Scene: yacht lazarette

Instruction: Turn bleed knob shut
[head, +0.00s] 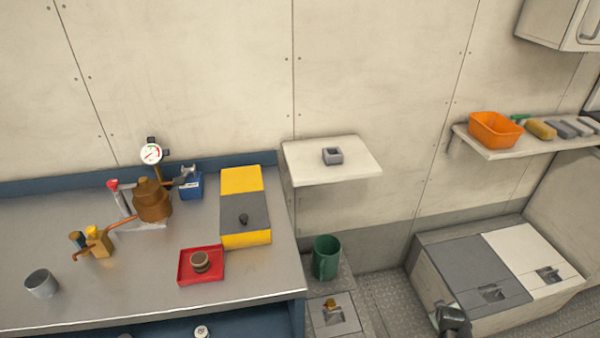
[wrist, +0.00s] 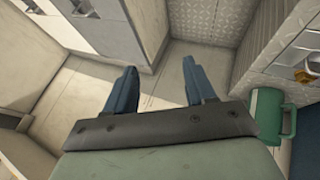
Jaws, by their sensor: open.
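The brass pump or valve body (head: 152,201) stands on the steel bench at the left in the head view. A round white gauge (head: 151,154) is above it. A red knob (head: 112,185) is at its upper left. A copper pipe runs from it to a small brass block (head: 99,243) with a yellow top and a dark-topped part beside it. I cannot tell for sure which knob is the bleed knob. My gripper (wrist: 165,90) is open and empty in the wrist view, its blue fingers apart over the floor area. It is far from the brass assembly.
The bench also holds a grey cup (head: 41,284), a red tray (head: 184,278), a yellow and grey case (head: 233,177) and a blue box (head: 191,188). A green mug (head: 326,258) stands right of the bench, also in the wrist view (wrist: 269,113). A wall shelf (head: 305,160) juts out above.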

